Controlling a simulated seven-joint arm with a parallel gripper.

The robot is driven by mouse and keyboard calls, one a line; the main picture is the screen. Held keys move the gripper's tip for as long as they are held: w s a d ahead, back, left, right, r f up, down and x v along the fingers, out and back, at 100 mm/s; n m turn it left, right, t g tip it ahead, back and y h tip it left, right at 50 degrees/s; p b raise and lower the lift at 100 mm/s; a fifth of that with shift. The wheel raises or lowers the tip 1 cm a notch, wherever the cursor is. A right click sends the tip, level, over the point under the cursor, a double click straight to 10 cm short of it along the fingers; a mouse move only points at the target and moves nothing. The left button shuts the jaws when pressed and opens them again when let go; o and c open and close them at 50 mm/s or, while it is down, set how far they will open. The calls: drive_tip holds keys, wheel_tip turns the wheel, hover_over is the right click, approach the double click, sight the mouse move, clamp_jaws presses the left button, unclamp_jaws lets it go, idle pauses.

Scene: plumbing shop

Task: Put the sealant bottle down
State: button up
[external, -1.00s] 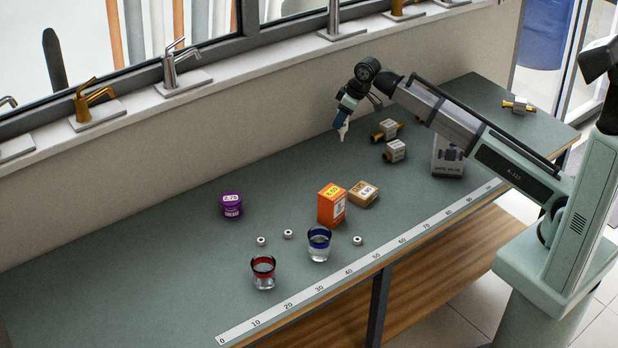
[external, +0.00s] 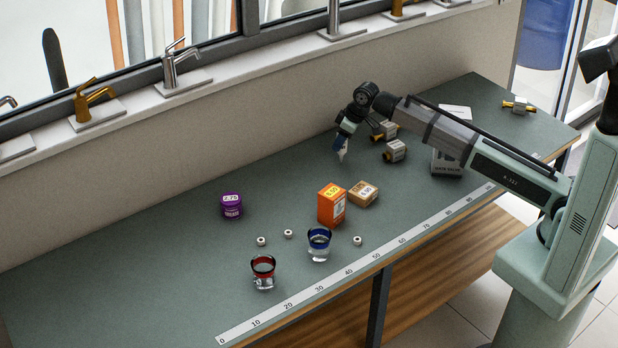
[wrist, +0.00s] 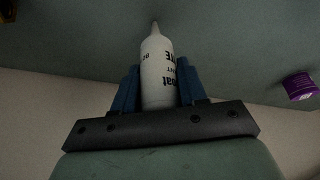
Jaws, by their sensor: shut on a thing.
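The sealant bottle (wrist: 158,72) is white with dark lettering and a pointed nozzle. In the wrist view it sits between the two blue fingers of my gripper (wrist: 160,88), which is shut on it. In the external view my gripper (external: 346,140) is over the back part of the bench, near the wall. The bottle (external: 342,153) hangs below it with the nozzle pointing down. I cannot tell exactly how far the nozzle tip is from the bench top (external: 150,270).
An orange box (external: 331,205) and a tan box (external: 363,194) stand in front. A purple tub (external: 232,206) stands to the left. Two glasses (external: 319,245) and small white rings are near the front. Bench between tub and gripper is clear.

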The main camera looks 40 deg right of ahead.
drive_tip(key=shift+f, duration=0.15)
drive_tip(key=o, duration=1.1)
drive_tip(key=v, duration=1.2)
